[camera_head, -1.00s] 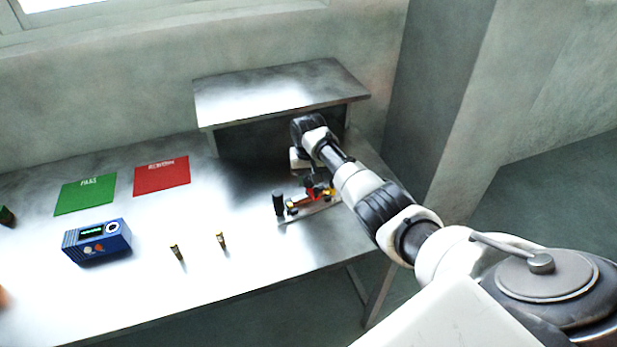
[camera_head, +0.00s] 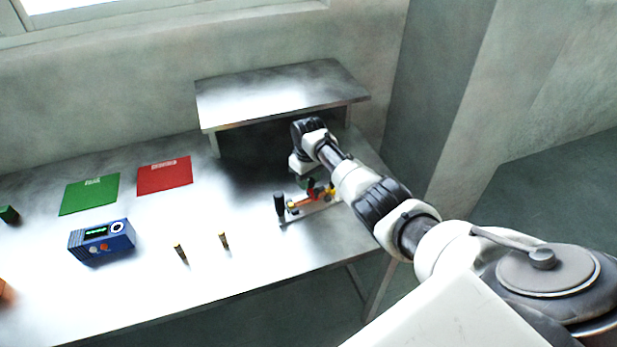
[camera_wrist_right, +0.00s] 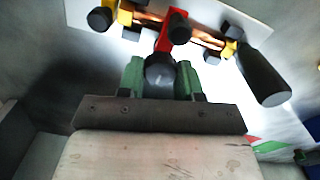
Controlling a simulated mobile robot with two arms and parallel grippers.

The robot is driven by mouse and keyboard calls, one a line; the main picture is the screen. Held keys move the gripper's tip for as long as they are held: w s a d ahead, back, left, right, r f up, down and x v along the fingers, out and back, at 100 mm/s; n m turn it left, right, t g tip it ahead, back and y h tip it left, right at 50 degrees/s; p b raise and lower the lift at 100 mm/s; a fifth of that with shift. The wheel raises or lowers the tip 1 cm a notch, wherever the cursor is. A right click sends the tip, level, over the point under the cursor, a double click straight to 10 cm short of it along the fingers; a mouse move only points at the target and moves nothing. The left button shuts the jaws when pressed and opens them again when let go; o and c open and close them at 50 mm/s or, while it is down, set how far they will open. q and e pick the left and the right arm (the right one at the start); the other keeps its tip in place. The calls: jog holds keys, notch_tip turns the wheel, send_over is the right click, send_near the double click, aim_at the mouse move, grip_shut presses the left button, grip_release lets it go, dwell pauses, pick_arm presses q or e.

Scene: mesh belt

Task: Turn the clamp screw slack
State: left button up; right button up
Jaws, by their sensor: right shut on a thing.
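A small clamp fixture sits on a pale plate (camera_head: 316,213) at the right of the metal table. It has a red part (camera_wrist_right: 164,38), yellow blocks (camera_wrist_right: 124,14) and a copper-coloured rod (camera_wrist_right: 204,39). My right gripper (camera_wrist_right: 160,84) reaches down over it. Its green fingers are shut on a round black knob (camera_wrist_right: 160,69), seemingly the clamp screw's head, just beside the red part. In the head view the right gripper (camera_head: 309,184) largely hides the knob. My left gripper is in no view.
A black upright handle (camera_head: 279,203) stands at the fixture's left end. A raised metal shelf (camera_head: 280,92) is behind the arm. A blue meter box (camera_head: 101,241), two small cartridge-like pieces (camera_head: 180,253), a green mat (camera_head: 90,194) and a red mat (camera_head: 165,176) lie left.

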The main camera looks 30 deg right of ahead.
jog(key=shift+n, duration=0.4)
jog(key=o, duration=0.9)
notch_tip(320, 180, up, 11)
jog(key=shift+f+b, duration=0.1)
jog(key=shift+b, duration=0.3)
jog(key=shift+a+f, duration=0.1)
